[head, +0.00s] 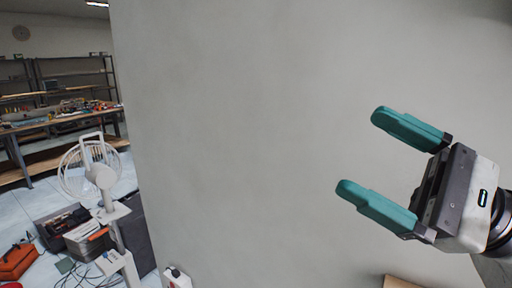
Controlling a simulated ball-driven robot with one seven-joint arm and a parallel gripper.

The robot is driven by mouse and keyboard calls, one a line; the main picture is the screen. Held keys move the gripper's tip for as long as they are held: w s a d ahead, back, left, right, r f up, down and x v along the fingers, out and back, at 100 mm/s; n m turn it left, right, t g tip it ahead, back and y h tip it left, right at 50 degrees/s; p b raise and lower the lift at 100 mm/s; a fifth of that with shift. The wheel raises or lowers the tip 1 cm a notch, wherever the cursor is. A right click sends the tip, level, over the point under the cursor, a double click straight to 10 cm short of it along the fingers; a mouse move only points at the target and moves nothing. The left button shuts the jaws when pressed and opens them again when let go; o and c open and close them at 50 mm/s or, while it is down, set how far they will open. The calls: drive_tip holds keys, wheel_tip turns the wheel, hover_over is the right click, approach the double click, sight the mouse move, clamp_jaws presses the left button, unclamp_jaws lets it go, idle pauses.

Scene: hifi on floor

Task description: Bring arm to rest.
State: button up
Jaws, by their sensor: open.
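My gripper (372,156) is on the right side of the head view. Its two teal fingers are spread wide apart and point left. Nothing is between them. The grey gripper body and a dark wrist joint reach to the right edge of the picture. The rest of my arm is out of view. The gripper appears in front of a large plain grey wall (250,120); I cannot tell the distance between them.
A white fan (101,176) stands left of the wall's edge. Toolboxes (80,232), an orange case (16,261) and cables lie on the floor there. A cluttered workbench (62,122) and shelves (75,72) stand behind. A wooden piece (402,282) shows at the bottom right.

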drive_tip(key=w+d+m+t+h, duration=0.1)
drive_tip(key=d+m+t+h, duration=0.45)
drive_tip(key=m, duration=0.45)
drive_tip(key=w+d+r+m+t+h, duration=0.1)
drive_tip(key=d+m+t+h, duration=0.3)
drive_tip(key=m+t+h, duration=0.45)
drive_tip(key=w+d+m+t+h, duration=0.2)
drive_tip(key=d+m+t+h, duration=0.15)
drive_tip(key=m, duration=0.85)
drive_tip(key=w+d+f+m+g+h, duration=0.1)
drive_tip(key=d+f+m+g+h, duration=0.35)
drive_tip(key=f+m, duration=0.5)
drive_tip(key=w+d+f+m+g+h, duration=0.1)
drive_tip(key=d+f+m+g+h, duration=0.4)
drive_tip(key=f+m, duration=0.45)
drive_tip(key=s+a+f+m+g+y, duration=0.1)
drive_tip(key=s+a+f+m+g, duration=0.2)
drive_tip(key=f, duration=0.8)
drive_tip(key=s+a+f+m+g+y, duration=0.15)
drive_tip(key=s+f+g, duration=0.25)
drive_tip(key=f, duration=0.7)
drive_tip(key=s+a+f+m+g+y, duration=0.1)
drive_tip(key=s+f+g, duration=0.4)
drive_tip(key=s, duration=0.5)
drive_tip(key=s+a+f+m+g+y, duration=0.2)
drive_tip(key=s+a+f+g+y, duration=0.1)
drive_tip(key=s+f, duration=0.7)
drive_tip(key=shift+s+a+f+g, duration=0.25)
drive_tip(key=shift+s+g, duration=0.25)
drive_tip(key=shift+g, duration=0.4)
